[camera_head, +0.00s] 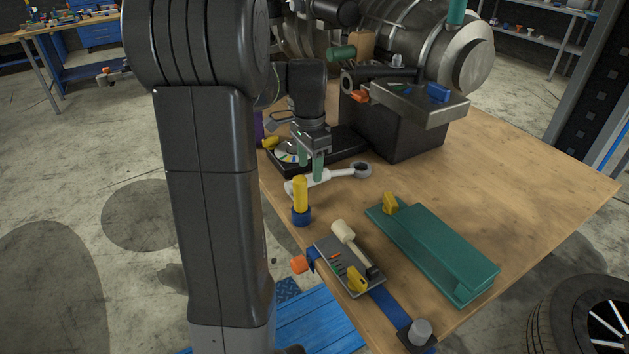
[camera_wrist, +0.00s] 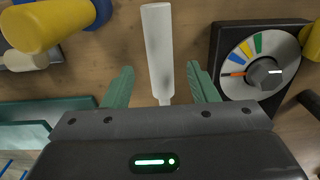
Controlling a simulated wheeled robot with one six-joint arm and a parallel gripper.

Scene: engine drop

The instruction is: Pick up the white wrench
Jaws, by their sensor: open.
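The white wrench (camera_head: 337,175) lies on the wooden table, with a dark ring at its right end in the head view. In the wrist view its white handle (camera_wrist: 158,45) runs up the middle of the picture, and its lower part is hidden behind my gripper body. My gripper (camera_head: 311,176), with green fingers, points down over the wrench handle. In the wrist view my gripper (camera_wrist: 161,88) is open, with one finger on each side of the handle and a gap on both sides. I cannot tell how far the fingertips are above the table.
A yellow cylinder on a blue base (camera_head: 301,200) stands close to the handle end. A black box with a coloured dial (camera_wrist: 255,65) lies close on the other side. A green tray (camera_head: 435,250) and a tool plate (camera_head: 335,255) are nearer; the table's right is clear.

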